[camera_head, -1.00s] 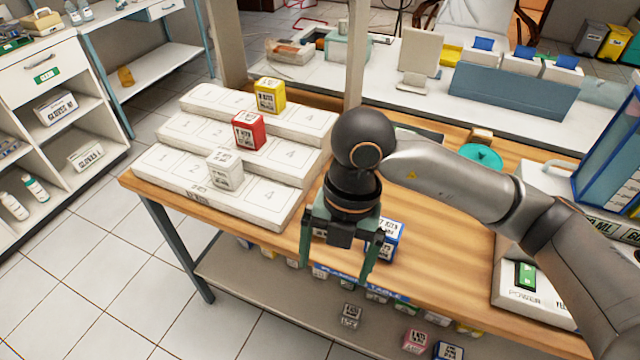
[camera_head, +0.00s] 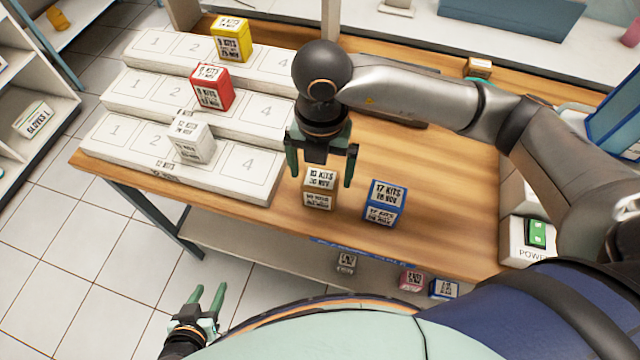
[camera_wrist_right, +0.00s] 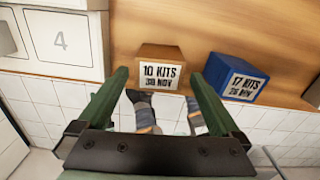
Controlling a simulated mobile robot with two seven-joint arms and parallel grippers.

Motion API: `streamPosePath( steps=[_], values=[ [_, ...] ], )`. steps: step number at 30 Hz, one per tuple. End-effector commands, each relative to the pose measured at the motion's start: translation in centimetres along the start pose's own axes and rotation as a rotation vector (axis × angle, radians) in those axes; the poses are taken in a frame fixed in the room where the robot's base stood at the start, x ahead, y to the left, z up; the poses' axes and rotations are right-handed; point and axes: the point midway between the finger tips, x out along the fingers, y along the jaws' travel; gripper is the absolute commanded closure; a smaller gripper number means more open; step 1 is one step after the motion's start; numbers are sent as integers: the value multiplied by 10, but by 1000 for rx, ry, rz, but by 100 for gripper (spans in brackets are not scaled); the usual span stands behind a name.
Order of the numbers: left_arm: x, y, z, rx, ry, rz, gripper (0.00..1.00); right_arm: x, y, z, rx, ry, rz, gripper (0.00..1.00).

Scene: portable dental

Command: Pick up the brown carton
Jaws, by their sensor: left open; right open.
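The brown carton (camera_head: 319,190), labelled "10 KITS 30 NOV", stands on the wooden table near its front edge. It also shows in the right wrist view (camera_wrist_right: 161,68), ahead of and between the open fingers. My right gripper (camera_head: 319,176) is open, just above and behind the carton in the head view, with its fingers to either side; I cannot tell whether they touch it. The right gripper's fingers also show in the right wrist view (camera_wrist_right: 160,82). My left gripper (camera_head: 207,298) is open and empty, low over the floor at the bottom left, away from the table.
A blue carton (camera_head: 384,204) stands close to the right of the brown one. The white stepped rack (camera_head: 235,188) at left holds a white carton (camera_head: 192,138), a red carton (camera_head: 212,87) and a yellow carton (camera_head: 231,39). Small boxes lie on the shelf below.

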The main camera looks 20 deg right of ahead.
Motion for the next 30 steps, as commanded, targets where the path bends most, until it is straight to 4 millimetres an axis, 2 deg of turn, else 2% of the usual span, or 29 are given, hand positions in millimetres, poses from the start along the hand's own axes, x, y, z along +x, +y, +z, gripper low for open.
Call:
streamPosePath(
  steps=[5, 13, 22, 23, 30],
  values=[
    [0, 0, -1, 0, 1, 1, 50, 13, 0, 0, 1, 1, -1, 0],
    [-1, 0, -5, 0, 11, -1, 50, 52, 0, -2, 1, 1, -2, 0],
    [-1, -1, -5, 0, 11, -3, 50, 58, 0, -2, 0, -1, 0, 0],
    [-1, -1, -5, 0, 11, -3, 50, 58, 0, -2, 0, -1, 0, 1],
    [-1, -2, -4, 0, 9, -4, 50, 58, 0, -2, 0, -1, 1, 28]
  ],
)
